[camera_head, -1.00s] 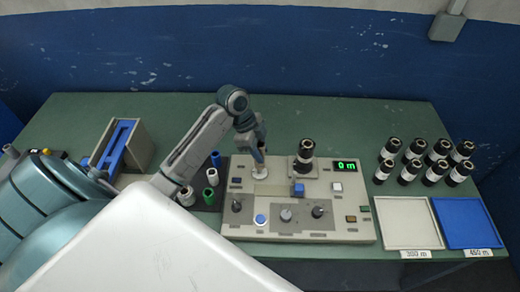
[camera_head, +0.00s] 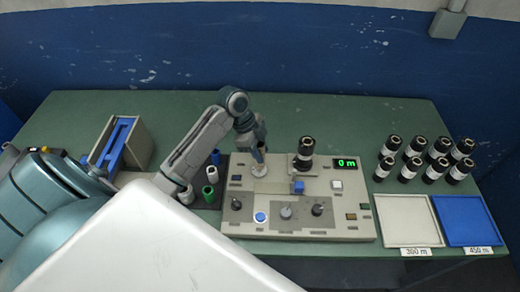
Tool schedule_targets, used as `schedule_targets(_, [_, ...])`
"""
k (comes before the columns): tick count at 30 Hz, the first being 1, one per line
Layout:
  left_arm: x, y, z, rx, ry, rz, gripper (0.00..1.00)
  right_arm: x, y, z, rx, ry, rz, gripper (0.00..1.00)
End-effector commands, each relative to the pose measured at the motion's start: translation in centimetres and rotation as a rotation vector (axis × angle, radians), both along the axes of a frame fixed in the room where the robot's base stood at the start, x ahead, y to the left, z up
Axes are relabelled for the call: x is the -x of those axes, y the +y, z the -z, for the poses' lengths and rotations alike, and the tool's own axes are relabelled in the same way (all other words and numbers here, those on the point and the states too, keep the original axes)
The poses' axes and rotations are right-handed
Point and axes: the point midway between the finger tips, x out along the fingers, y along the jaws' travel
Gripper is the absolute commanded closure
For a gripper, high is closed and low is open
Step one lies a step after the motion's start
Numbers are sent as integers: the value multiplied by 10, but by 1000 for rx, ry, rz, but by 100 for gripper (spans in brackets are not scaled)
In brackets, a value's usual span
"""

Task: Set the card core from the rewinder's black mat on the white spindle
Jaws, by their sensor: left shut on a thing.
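My left gripper (camera_head: 259,148) comes down over the back left of the rewinder (camera_head: 330,212). It is shut on a small pale piece, the card core (camera_head: 259,157), at the place of the white spindle (camera_head: 259,172). The core looks upright and in line with the spindle; whether it is fully down on it is too small to tell. The black mat (camera_head: 222,172) lies left of the rewinder, partly hidden by my arm. My right gripper is not in view.
White, green and blue spools (camera_head: 211,174) stand on the mat. A dark roll (camera_head: 305,150) stands on the rewinder's back right. Several black rolls (camera_head: 415,148) stand at right, behind a white tray (camera_head: 408,222) and a blue tray (camera_head: 468,222). A blue-fronted holder (camera_head: 138,148) stands at left.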

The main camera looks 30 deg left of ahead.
Motion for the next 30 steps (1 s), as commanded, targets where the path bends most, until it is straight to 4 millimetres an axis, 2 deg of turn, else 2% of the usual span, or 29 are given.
schedule_targets(18, [0,0,19,0,1,0,90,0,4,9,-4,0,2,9])
schedule_targets(30, [0,0,20,0,0,0,90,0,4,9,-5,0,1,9])
